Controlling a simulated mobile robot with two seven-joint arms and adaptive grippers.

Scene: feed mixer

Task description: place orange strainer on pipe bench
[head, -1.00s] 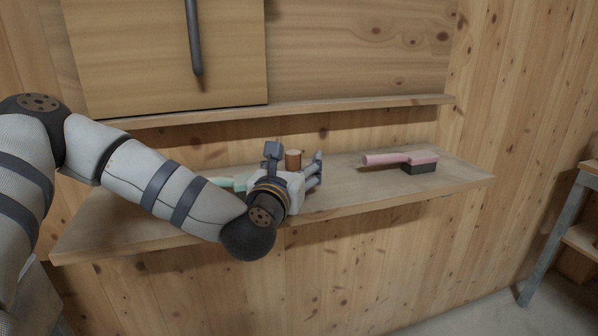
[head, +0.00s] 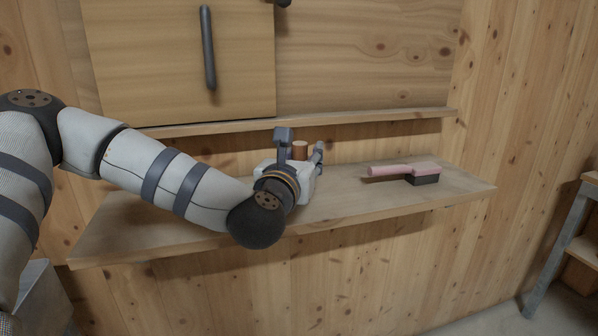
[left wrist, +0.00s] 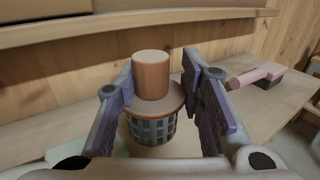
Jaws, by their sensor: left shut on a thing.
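The orange strainer (left wrist: 152,76) has an orange-brown cylindrical top, a wider rim and a grey slotted basket, and stands upright. My left gripper (left wrist: 158,92) has a finger on each side of it and is shut on it. In the head view the strainer's top (head: 300,149) shows between the fingers of my left gripper (head: 301,156), over the wooden wall shelf (head: 385,203). I cannot tell whether its base touches the shelf. A bench with a wooden top and grey legs (head: 557,246) stands at the right edge; I cannot tell if it is the pipe bench. My right gripper is not in view.
A narrow ledge (head: 370,118) and a cabinet door with a dark handle (head: 208,50) are above.

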